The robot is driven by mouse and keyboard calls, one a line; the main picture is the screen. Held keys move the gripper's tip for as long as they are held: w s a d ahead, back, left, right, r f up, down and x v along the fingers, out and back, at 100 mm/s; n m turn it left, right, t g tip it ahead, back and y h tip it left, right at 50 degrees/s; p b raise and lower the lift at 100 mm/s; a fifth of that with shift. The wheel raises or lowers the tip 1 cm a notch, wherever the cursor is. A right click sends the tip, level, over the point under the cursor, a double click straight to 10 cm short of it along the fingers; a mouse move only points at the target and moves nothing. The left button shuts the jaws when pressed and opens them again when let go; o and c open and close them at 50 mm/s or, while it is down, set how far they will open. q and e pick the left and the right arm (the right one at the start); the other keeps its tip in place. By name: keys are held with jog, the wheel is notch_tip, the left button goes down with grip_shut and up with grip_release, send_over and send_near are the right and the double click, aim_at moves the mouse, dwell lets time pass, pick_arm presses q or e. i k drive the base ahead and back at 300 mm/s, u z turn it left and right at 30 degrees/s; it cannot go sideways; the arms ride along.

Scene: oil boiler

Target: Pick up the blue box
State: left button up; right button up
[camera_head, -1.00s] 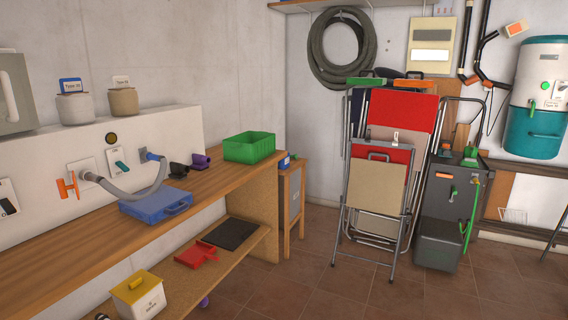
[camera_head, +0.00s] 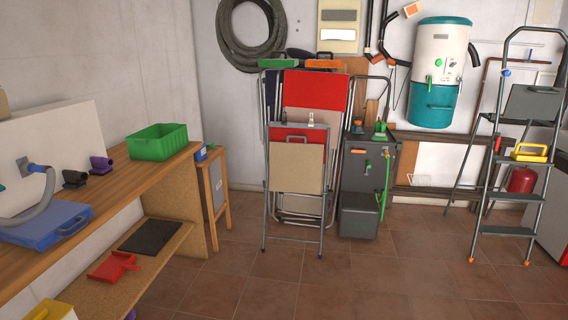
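A flat blue case (camera_head: 42,226) with a handle on its front side lies on the wooden workbench (camera_head: 150,183) at the left; its left end is cut off by the picture edge. A grey hose (camera_head: 45,190) from the wall panel comes down at its left part. A smaller blue object (camera_head: 201,154) sits on a small wooden stand behind the bench's far end; it is too small to tell if it is a box. Neither of my grippers is in view.
A green crate (camera_head: 158,143) stands on the bench's far end. A red dustpan (camera_head: 112,267) and dark mat lie on the lower shelf. Folded chairs (camera_head: 297,165), a grey cabinet (camera_head: 365,165) and a stepladder (camera_head: 520,150) stand along the back. The tiled floor (camera_head: 330,285) in front is clear.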

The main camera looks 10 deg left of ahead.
aim_at(201, 154)
jog(key=u, duration=0.25)
jog(key=i, duration=1.9)
jog(key=u, duration=0.25)
